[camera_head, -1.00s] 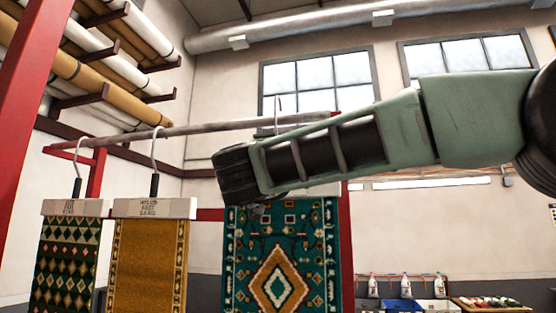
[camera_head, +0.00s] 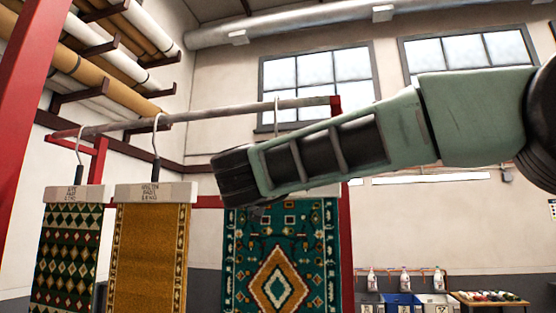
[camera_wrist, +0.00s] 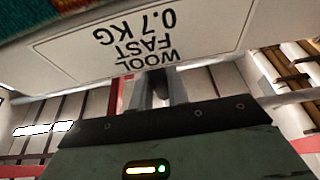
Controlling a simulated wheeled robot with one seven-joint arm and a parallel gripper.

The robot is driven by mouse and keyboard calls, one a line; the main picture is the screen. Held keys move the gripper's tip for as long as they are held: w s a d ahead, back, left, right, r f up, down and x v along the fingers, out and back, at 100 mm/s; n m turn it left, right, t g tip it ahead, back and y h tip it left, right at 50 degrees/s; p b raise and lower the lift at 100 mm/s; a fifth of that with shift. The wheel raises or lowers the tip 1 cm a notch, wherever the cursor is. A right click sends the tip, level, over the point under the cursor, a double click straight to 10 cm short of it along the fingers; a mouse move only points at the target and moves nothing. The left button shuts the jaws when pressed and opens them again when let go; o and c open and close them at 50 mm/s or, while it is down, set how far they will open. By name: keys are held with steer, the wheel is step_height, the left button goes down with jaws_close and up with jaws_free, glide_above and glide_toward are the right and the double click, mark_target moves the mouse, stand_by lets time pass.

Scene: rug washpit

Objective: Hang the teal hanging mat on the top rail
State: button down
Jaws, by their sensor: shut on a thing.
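The teal hanging mat (camera_head: 280,255) hangs upright in the head view, with a gold diamond pattern. My gripper (camera_wrist: 162,88) is shut on the hanger at its top, and my arm hides most of that grip in the head view. The mat's white hanger bar (camera_wrist: 150,45) fills the top of the wrist view and reads "WOOL FAST 0.7 KG" upside down. Its wire hook (camera_head: 277,112) rises above my arm and overlaps the top rail (camera_head: 215,112), with its tip slightly above the rail. I cannot tell whether it is over or in front of the rail.
A green patterned mat (camera_head: 68,255) and a gold mat (camera_head: 152,255) hang on the rail's left part. A red post (camera_head: 346,250) stands at the rail's right end. Rolled rugs (camera_head: 75,72) lie on wall brackets at upper left. Bottles (camera_head: 405,279) stand at lower right.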

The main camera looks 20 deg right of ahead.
steer(key=c, duration=1.3)
jaws_free()
steer(key=shift+s+a+f, duration=0.1)
steer(key=shift+f, duration=0.05)
steer(key=shift+b+v, duration=4)
steer(key=shift+v, duration=4.55)
